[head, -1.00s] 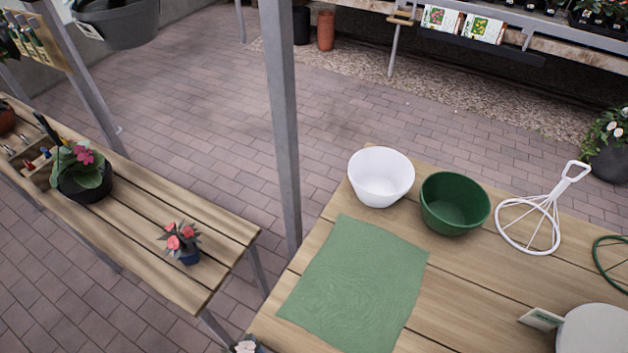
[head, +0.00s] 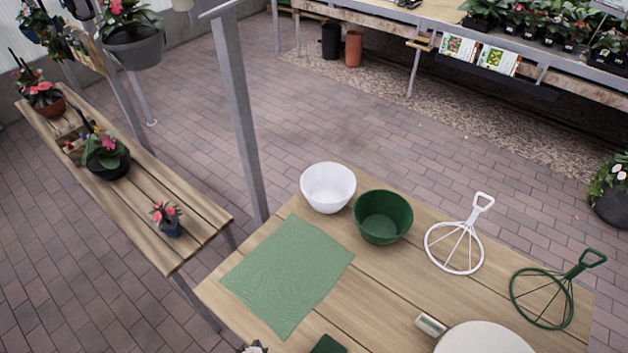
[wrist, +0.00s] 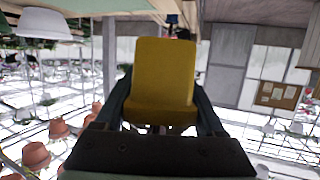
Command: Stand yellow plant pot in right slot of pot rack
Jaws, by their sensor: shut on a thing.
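The yellow plant pot (wrist: 165,65) fills the middle of the wrist view. My gripper (wrist: 162,98) is shut on it, with one dark finger along each side of the pot. The wrist view appears upside down, so I cannot tell surely how the pot is tilted. It seems to be held in the air, clear of any surface. My gripper and the yellow pot do not show in the head view. I cannot make out a pot rack in either view.
A wooden table (head: 390,300) bears a white bowl (head: 328,187), a green bowl (head: 383,217), a green mat (head: 287,272), and white (head: 455,248) and green (head: 543,297) wire hoops. A narrow bench (head: 150,205) with potted plants stands left. Brick floor (head: 350,110) lies open beyond.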

